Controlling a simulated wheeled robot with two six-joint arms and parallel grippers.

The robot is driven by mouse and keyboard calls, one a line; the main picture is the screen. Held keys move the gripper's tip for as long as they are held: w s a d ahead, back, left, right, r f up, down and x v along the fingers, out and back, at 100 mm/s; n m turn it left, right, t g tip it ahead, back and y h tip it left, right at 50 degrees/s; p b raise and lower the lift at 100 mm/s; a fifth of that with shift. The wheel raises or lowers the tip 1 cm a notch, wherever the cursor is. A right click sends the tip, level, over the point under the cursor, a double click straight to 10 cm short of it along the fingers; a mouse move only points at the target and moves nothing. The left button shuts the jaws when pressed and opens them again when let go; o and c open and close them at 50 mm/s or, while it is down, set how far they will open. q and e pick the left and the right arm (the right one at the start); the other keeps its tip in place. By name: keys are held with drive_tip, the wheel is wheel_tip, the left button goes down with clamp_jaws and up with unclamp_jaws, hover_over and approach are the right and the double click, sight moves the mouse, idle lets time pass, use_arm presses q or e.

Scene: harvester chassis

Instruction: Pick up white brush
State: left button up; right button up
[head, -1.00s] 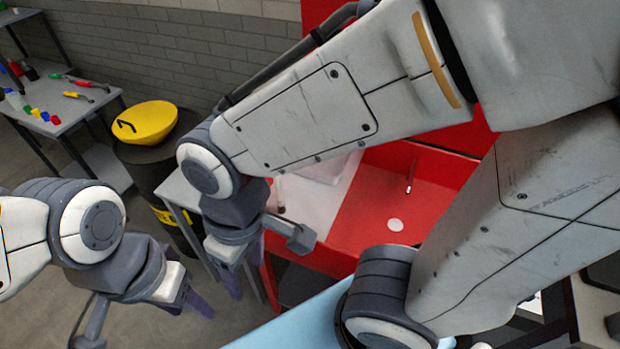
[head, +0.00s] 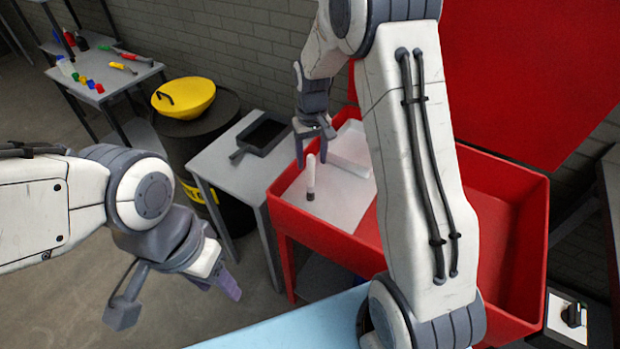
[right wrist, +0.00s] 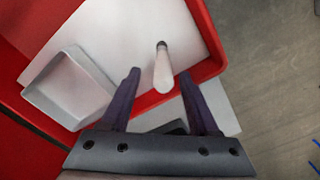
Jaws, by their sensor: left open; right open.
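The white brush (head: 310,178) has a pale handle and a dark end, and it seems to stand upright, dark end down, on the white panel (head: 343,206) in the red basin. My right gripper (head: 313,150) is open just above and behind it. In the right wrist view the brush (right wrist: 162,72) shows between the open fingers (right wrist: 160,80), with a gap on each side and nothing gripped. My left gripper (head: 229,284) is at the lower left, empty and open, away from the brush.
A white tray (head: 352,167) lies on the panel beside the brush; it also shows in the right wrist view (right wrist: 68,88). The red basin wall (head: 318,240) borders the panel. A grey table with a dark pan (head: 262,134) and a barrel with a yellow bowl (head: 184,98) stand left.

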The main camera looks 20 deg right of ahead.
sight(311, 175)
drive_tip(key=f+p, duration=0.1)
drive_tip(key=f, duration=0.5)
drive_tip(key=shift+s+a+f+p, duration=0.1)
drive_tip(key=shift+a+f+p, duration=0.1)
drive_tip(key=shift+p, duration=0.15)
clamp_jaws()
